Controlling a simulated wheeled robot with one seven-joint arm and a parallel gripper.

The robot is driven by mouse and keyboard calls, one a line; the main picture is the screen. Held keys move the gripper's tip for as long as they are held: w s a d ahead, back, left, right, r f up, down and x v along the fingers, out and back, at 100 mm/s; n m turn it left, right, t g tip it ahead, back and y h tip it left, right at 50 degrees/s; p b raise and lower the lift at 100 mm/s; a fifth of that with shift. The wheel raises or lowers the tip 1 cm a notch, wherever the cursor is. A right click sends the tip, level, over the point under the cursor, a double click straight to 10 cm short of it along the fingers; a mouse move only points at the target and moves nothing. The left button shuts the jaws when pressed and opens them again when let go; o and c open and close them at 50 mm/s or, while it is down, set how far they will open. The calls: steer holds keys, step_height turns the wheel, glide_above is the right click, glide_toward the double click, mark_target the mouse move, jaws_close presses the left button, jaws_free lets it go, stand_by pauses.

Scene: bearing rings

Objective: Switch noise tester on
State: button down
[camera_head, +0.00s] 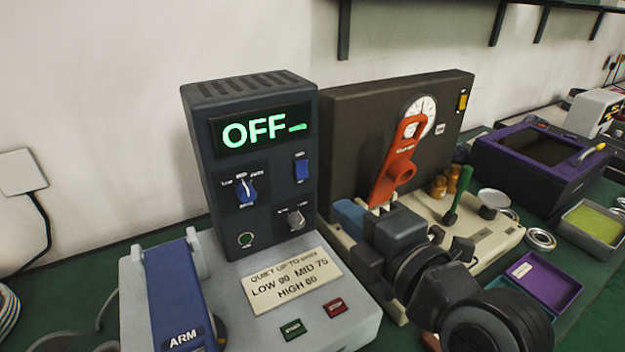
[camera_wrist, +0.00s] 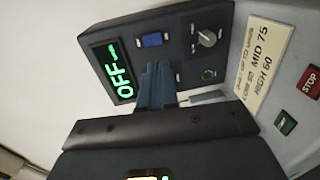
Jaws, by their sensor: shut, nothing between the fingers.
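The noise tester (camera_head: 225,170) is a dark upright box on a pale grey base, and its green display (camera_head: 262,131) reads "OFF". Its face has a blue rocker switch (camera_head: 301,168), a blue pointer knob (camera_head: 246,190), a grey knob (camera_head: 296,218) and a green-ringed round button (camera_head: 245,239). The wrist view also shows the rocker (camera_wrist: 152,40) and grey knob (camera_wrist: 208,37); the blue knob is hidden there behind my fingers. My gripper (camera_head: 346,212) is shut and empty, its blue fingers right of the tester's face in the head view. The wrist view shows the fingertips (camera_wrist: 156,68) before the panel; contact is unclear.
The base carries a blue arm (camera_head: 175,290) marked "ARM", a label plate, a green button (camera_head: 293,328) and a red stop button (camera_head: 335,306). Right of it stands a dark gauge machine (camera_head: 350,110) with a red lever (camera_head: 395,165). A purple device (camera_head: 540,150) and trays lie further right.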

mark_target(303, 177)
steer(key=p+x, duration=0.2)
steer(key=x, duration=0.7)
steer(key=shift+w+a+p, duration=0.25)
steer(key=shift+w+p, duration=0.1)
steer(key=shift+w+a+f, duration=0.1)
steer(key=shift+w+a, duration=0.05)
steer(key=shift+w, duration=0.1)
steer(key=shift+f, duration=0.15)
steer(key=shift+w+f+b, duration=0.1)
steer(key=shift+f+b, duration=0.05)
steer(key=shift+b, duration=0.65)
steer(key=shift+a, duration=0.1)
steer(key=shift+r, duration=0.25)
steer(key=shift+f, duration=0.1)
